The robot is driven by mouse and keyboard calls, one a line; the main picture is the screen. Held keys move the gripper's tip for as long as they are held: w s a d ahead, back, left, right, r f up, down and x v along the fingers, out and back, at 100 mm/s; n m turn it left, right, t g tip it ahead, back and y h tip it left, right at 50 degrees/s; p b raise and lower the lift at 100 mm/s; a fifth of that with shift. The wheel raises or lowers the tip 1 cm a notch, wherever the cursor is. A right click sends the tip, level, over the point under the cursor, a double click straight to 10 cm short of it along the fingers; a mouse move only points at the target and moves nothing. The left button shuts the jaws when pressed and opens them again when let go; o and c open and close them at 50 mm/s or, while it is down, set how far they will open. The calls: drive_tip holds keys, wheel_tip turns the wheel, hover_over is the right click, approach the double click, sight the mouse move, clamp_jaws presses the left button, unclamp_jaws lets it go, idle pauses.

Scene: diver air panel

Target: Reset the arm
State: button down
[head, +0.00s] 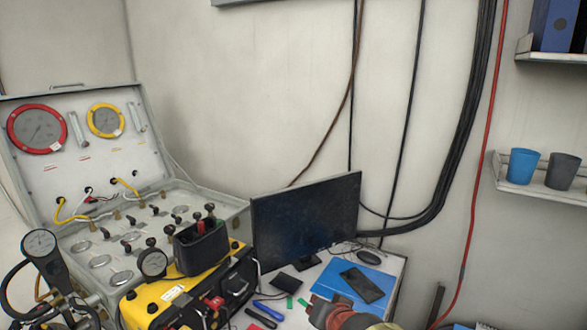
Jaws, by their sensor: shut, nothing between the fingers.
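My gripper is not in view in the head view, and I cannot see any clear part of my arm. The open grey air panel case (150,92) stands at the left, with a red-rimmed gauge (37,129) and a yellow-rimmed gauge (106,120) in its lid. A yellow and black unit (150,305) stands in front of it. A red and dark object (340,314) at the bottom edge is cut off, and I cannot tell what it is.
A monitor (305,222) stands on the desk, with a blue folder (340,288) and dark phone-like slab (362,284) beside it. Small tools lie in front. Black cables (470,120) run down the wall. A shelf (540,190) at right holds two cups.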

drive_tip(key=s+d+r+n+g+h, duration=0.1)
drive_tip(key=s+d+r+n+g, duration=0.1)
drive_tip(key=s+d, duration=0.5)
drive_tip(key=s+d+r+n+g+h, duration=0.1)
drive_tip(key=s+d, duration=0.5)
drive_tip(key=s, duration=1.2)
drive_tip(key=shift+s+d+r+n+g+h+p, duration=0.4)
drive_tip(key=shift+r+n+g, duration=0.1)
drive_tip(key=shift+g, duration=0.4)
